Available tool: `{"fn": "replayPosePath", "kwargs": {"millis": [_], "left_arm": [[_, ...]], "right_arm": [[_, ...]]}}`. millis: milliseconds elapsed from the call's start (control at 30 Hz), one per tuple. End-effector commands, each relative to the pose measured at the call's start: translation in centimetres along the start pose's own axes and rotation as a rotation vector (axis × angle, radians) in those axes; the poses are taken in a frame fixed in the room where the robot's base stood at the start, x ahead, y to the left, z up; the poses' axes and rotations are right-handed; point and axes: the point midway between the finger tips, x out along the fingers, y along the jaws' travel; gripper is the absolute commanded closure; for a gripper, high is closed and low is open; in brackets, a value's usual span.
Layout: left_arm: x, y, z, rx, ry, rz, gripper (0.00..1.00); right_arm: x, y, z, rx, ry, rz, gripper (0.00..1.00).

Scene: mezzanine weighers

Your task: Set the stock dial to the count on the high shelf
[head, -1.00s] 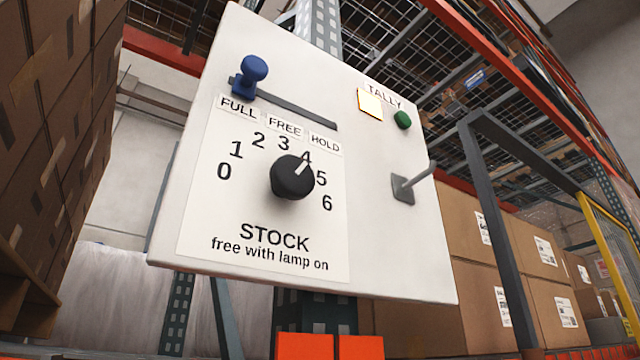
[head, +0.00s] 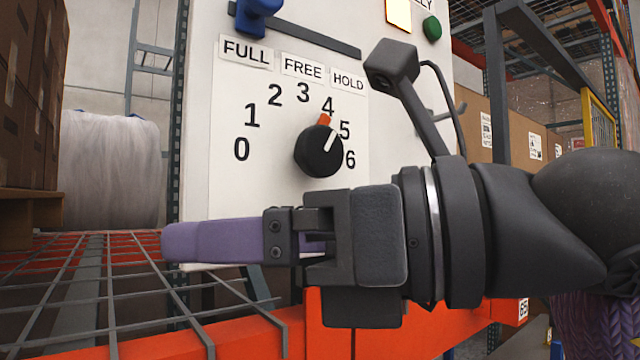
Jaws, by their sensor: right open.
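The black stock dial (head: 319,152) is on the white panel (head: 215,195), with numbers 0 to 6 around it. Its white line points up and right, between the 4 and the 5 as seen from here. A small orange mark (head: 324,119) shows between the dial and the 4. My right gripper (head: 175,245) is open, in front of the panel's lower part and below the dial. Its purple fingers point left, apart from the dial, and it covers the panel's lower lettering. My left gripper is not in view. No count on a high shelf can be made out.
A blue slider knob (head: 257,14) sits at the left, above FULL. The square lamp (head: 398,12) is lit, beside a green button (head: 432,27). An orange beam (head: 200,340) and wire mesh lie below. Boxes are stacked left (head: 35,100) and right.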

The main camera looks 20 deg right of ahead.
Motion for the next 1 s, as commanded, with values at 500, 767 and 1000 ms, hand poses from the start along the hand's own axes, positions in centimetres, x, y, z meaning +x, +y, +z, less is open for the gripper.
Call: {"fn": "replayPosePath", "kwargs": {"millis": [500, 767, 1000], "left_arm": [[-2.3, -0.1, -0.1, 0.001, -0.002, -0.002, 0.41], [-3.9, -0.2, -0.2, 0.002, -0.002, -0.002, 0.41], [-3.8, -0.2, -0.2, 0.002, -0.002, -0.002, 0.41]], "right_arm": [[-4.9, -7.3, 7.1, -0.08, -0.112, -0.657, 0.0], [-1.5, -9.8, 7.5, -0.083, -0.115, -0.654, 0.0], [-1.2, -10.0, 7.3, -0.085, -0.116, -0.654, 0.0]]}}
